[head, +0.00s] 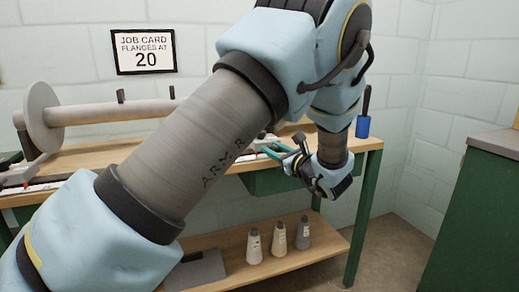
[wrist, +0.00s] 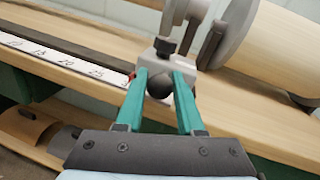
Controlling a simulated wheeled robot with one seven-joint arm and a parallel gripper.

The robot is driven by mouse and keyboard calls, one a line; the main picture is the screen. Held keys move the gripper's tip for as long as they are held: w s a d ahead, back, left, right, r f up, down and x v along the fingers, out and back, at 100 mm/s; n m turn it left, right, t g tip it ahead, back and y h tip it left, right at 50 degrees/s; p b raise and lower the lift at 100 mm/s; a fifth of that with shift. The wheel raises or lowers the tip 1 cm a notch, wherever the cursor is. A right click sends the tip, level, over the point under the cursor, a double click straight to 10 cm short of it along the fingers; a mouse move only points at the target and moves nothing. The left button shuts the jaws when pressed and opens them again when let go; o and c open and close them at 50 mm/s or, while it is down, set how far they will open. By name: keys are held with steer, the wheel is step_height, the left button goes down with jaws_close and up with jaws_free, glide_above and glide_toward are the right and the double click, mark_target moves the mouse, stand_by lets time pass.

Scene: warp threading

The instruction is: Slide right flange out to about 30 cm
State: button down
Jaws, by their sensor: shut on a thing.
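My gripper (wrist: 160,80) has its two teal fingers shut on a black ball knob (wrist: 160,88) in the wrist view. The knob sits at the front of a grey metal bracket (wrist: 180,48), which appears to carry the right flange; a grey disc edge (wrist: 212,44) shows beside it. A white scale strip (wrist: 68,63) with a reading near 25 ends close to the left finger. In the head view my gripper (head: 275,150) is at the bench's right part, and my arm hides the right flange there. The left flange (head: 42,118) is a pale disc at far left.
A wall card (head: 145,50) reads "JOB CARD FLANGES AT 20". The beam (head: 105,112) runs along the wooden bench (head: 85,157). Several cones, one a grey cone (head: 303,232), stand on the lower shelf.

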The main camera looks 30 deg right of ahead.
steer(key=c, duration=0.5)
jaws_free()
steer(key=shift+c, duration=0.2)
steer(key=s, duration=1)
steer(key=shift+s+d, duration=0.4)
steer(key=shift+d, duration=0.05)
